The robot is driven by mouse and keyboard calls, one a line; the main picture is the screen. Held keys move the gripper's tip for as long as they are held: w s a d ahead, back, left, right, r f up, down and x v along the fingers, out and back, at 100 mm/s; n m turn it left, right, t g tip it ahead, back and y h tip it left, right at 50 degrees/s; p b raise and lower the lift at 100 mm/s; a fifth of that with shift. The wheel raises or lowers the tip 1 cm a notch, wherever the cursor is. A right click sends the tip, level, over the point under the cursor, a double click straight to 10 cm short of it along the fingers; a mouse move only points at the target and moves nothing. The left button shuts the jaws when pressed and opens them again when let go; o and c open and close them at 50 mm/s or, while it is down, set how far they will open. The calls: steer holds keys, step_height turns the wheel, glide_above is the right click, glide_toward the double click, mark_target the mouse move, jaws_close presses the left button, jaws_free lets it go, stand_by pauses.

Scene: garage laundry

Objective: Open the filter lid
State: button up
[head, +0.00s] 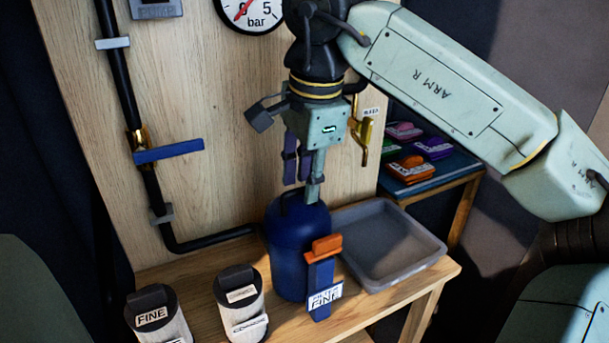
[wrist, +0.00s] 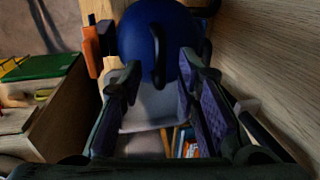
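The filter is a blue canister (head: 287,255) standing on the wooden bench, with a domed blue lid (head: 305,217). The lid also shows in the wrist view (wrist: 180,28). A dark loop handle (wrist: 157,55) stands up from the lid. An orange-topped clamp (head: 327,244) sits at the canister's front right; its orange part shows at left in the wrist view (wrist: 92,50). My gripper (head: 302,192) points down just above the lid. In the wrist view its fingers (wrist: 160,75) are apart, with the handle seen in the gap beyond them. Contact with the handle cannot be told.
A grey tray (head: 425,247) lies right of the canister. Two labelled cartridges, one FINE (head: 152,318) and another (head: 240,295), stand front left. Behind are a pipe with a blue lever (head: 168,152), a brass bleed valve (head: 363,140) and a gauge (head: 250,12).

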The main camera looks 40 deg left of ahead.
steer(key=shift+c, duration=0.4)
jaws_close()
stand_by(0.4)
